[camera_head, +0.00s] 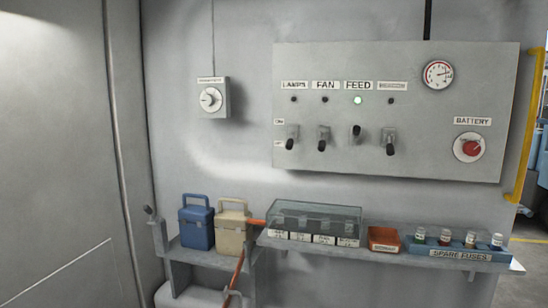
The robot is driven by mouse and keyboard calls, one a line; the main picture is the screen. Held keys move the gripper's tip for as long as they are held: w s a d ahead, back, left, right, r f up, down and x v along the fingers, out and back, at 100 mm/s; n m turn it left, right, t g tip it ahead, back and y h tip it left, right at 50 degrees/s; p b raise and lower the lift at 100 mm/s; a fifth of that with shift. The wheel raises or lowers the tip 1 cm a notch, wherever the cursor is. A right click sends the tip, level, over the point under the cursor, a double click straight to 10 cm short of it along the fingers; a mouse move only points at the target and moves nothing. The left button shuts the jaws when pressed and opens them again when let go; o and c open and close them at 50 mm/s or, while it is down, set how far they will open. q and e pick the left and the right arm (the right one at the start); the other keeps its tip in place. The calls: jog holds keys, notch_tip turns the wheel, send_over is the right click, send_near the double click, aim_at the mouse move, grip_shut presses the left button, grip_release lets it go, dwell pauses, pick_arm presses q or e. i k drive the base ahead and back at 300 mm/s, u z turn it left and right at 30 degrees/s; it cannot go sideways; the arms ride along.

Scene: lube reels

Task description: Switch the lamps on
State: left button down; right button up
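A grey switch panel (430,120) is fixed to the wall. The lamps switch (291,138) is at its left, under the "LAMPS" label (293,85). Its lever points down, toward the lower mark beside it; the upper mark seems to read "ON". The lamps indicator (293,99) above it is dark. The fan switch (322,140) has its lever down and a dark indicator. Neither gripper shows.
A red battery knob (470,147) and a gauge (438,74) are on the panel's right. A dial box (212,98) hangs left. Below, a shelf carries a blue case (196,226), a beige case (232,222), a clear-lidded box (318,214), an orange tray (384,237) and spare fuses (445,239).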

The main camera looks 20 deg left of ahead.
aim_at(289, 146)
jog(key=u, duration=0.25)
jog(key=i, duration=1.1)
jog(key=z, duration=0.2)
